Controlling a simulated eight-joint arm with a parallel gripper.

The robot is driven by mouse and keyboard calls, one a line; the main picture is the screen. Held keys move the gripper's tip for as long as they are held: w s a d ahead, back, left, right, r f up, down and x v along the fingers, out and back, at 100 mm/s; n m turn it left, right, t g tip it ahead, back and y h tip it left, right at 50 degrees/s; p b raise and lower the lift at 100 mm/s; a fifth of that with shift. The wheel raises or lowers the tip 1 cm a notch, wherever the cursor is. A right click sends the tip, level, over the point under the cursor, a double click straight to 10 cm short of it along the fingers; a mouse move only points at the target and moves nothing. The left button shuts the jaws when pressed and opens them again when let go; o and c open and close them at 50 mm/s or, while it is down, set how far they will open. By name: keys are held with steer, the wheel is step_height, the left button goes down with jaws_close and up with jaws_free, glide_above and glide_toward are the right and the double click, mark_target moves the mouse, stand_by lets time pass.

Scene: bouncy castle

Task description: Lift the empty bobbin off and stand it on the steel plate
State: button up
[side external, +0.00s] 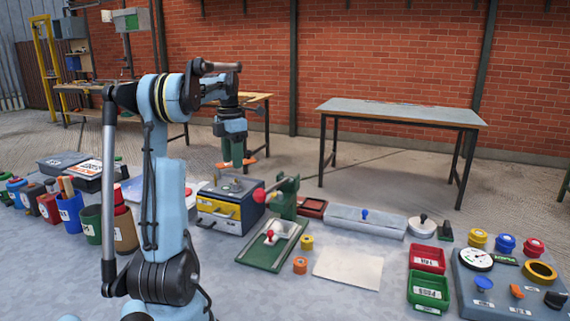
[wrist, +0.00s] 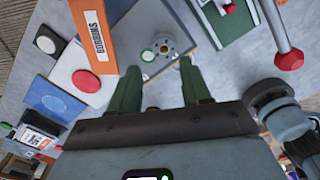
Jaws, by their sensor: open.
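My gripper (side external: 237,160) is open and empty above the blue-grey cabinet (side external: 228,210) with a yellow drawer. In the wrist view its green fingers (wrist: 158,65) stand wide apart. A small pale flanged round piece (wrist: 168,48), which looks like the bobbin, sits beyond the fingertips on a grey-blue top. It is apart from both fingers, and I cannot tell what it rests on. I cannot identify the steel plate for certain; the cabinet top carries a grey metal surface.
A green machine (side external: 286,198) with a red-knobbed lever stands right of the cabinet; its red knob (wrist: 289,60) shows in the wrist view. An orange box marked BOBBINS (wrist: 92,35) stands left of the fingers. A pale sheet (side external: 348,268) lies flat at right. Cups (side external: 90,222) crowd the left.

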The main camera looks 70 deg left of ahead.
mark_target(236, 186)
steer(key=shift+w+d+f, duration=0.1)
steer(key=shift+d+f, duration=0.05)
steer(key=shift+f, duration=1.5)
steer(key=shift+w+d+f, duration=0.1)
steer(key=shift+d+f, duration=0.05)
steer(key=shift+f, duration=1.45)
steer(key=shift+c, duration=0.5)
steer(key=c, duration=0.7)
steer(key=shift+r, duration=0.15)
